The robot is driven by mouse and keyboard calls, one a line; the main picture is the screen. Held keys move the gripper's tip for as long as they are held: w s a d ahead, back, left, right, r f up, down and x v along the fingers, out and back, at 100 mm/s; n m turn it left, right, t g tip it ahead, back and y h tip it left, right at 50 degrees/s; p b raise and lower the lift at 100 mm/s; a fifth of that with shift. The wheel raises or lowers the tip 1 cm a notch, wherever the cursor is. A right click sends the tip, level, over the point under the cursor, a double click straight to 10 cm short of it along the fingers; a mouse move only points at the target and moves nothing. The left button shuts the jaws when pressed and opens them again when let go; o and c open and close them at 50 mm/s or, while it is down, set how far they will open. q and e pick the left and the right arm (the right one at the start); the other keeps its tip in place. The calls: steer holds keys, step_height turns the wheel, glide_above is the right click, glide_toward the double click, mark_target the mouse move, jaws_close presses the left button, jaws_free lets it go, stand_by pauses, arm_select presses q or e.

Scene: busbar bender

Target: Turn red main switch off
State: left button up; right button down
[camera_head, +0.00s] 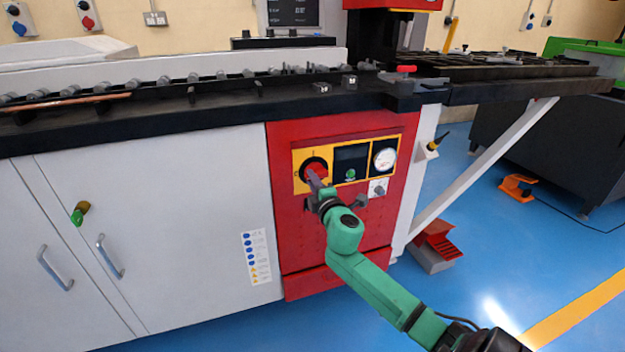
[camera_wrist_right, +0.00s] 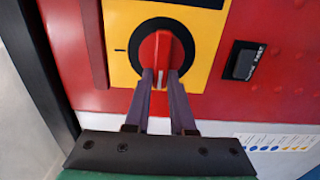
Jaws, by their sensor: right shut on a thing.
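The red main switch (camera_head: 312,165) is a red knob on a black round base with a yellow plate, on the machine's red front panel. In the right wrist view the red knob (camera_wrist_right: 159,50) stands at the top middle. My right gripper (camera_head: 316,183) reaches it from below. In the right wrist view the two fingers of my right gripper (camera_wrist_right: 160,80) are shut on the lower end of the knob, one on each side. In the head view the gripper hides part of the switch. My left gripper is not in view.
The black machine bed (camera_head: 220,100) juts out above the panel. White cabinet doors (camera_head: 180,220) stand to the left. Blue floor is open at the lower right.

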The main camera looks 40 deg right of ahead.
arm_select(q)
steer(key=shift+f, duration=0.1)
arm_select(e)
steer(key=shift+f, duration=0.1)
steer(key=c, duration=0.8)
jaws_free()
steer(key=shift+o, duration=0.2)
steer(key=shift+s+a, duration=0.1)
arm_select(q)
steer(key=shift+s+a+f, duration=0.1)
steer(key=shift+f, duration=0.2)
arm_select(e)
steer(key=v, duration=1.4)
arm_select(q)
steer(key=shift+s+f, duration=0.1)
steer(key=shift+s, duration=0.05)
arm_select(e)
steer(key=shift+s, duration=0.15)
